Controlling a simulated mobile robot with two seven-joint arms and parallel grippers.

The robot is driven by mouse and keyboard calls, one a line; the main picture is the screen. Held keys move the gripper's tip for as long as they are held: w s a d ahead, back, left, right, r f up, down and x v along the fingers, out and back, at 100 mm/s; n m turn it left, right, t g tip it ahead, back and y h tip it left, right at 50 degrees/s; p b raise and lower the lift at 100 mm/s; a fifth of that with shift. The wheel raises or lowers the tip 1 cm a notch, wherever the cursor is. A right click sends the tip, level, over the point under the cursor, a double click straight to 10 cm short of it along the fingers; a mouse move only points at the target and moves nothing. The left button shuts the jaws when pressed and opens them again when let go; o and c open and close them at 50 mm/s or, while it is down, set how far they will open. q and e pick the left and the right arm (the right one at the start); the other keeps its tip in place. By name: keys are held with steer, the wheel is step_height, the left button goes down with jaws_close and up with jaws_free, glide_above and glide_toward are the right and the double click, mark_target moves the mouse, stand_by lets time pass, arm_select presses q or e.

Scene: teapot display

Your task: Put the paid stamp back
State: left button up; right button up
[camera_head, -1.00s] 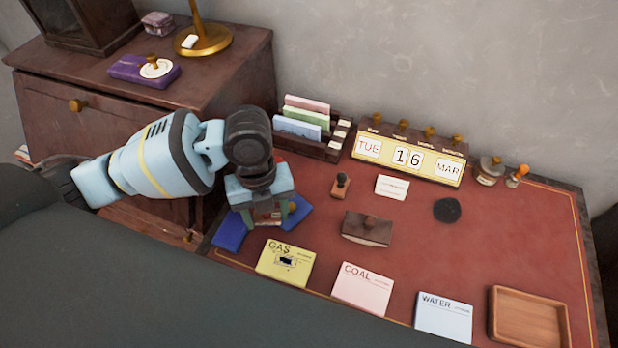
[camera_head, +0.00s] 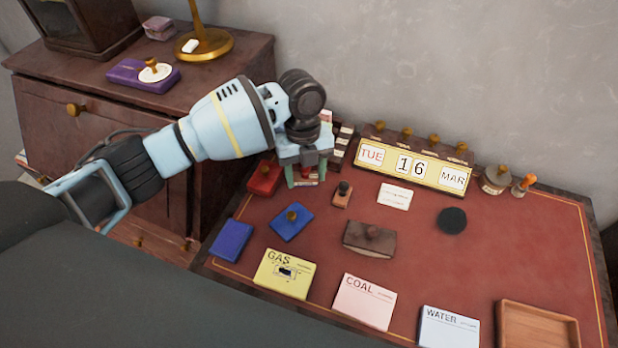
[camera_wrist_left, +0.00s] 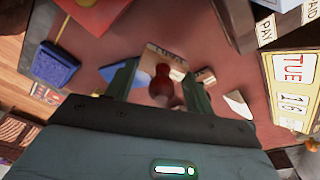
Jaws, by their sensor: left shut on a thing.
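My left gripper (camera_head: 306,180) is shut on the paid stamp, low over the back left of the red desk. The head view mostly hides this stamp behind the fingers. In the left wrist view, the stamp's dark red knob handle (camera_wrist_left: 162,84) stands between the two green fingers. A small wooden stamp with a dark knob (camera_head: 343,194) stands on the desk just right of the gripper. The yellow GAS bill (camera_head: 284,273) bears a dark mark. My right gripper is not in view.
A red pad (camera_head: 265,178) is close left of the gripper. A blue lid (camera_head: 292,221) and blue pad (camera_head: 231,240) lie in front. The calendar (camera_head: 412,166) and card rack (camera_head: 343,142) line the back. A blotter (camera_head: 369,238) stands mid-desk. The desk's right side is fairly clear.

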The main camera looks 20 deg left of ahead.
mark_target(308, 179)
arm_select(q)
steer(key=shift+w, duration=0.35)
steer(key=shift+d, duration=0.1)
steer(key=shift+w, duration=0.3)
steer(key=shift+f, duration=1.8)
steer(key=shift+f, duration=0.2)
steer(key=o, duration=0.8)
steer(key=shift+r, duration=0.1)
steer(key=r, duration=0.4)
steer(key=w+r, duration=0.1)
steer(key=r, duration=0.3)
steer(key=a+r, duration=0.1)
steer(key=r, duration=0.3)
steer(key=shift+w, duration=0.25)
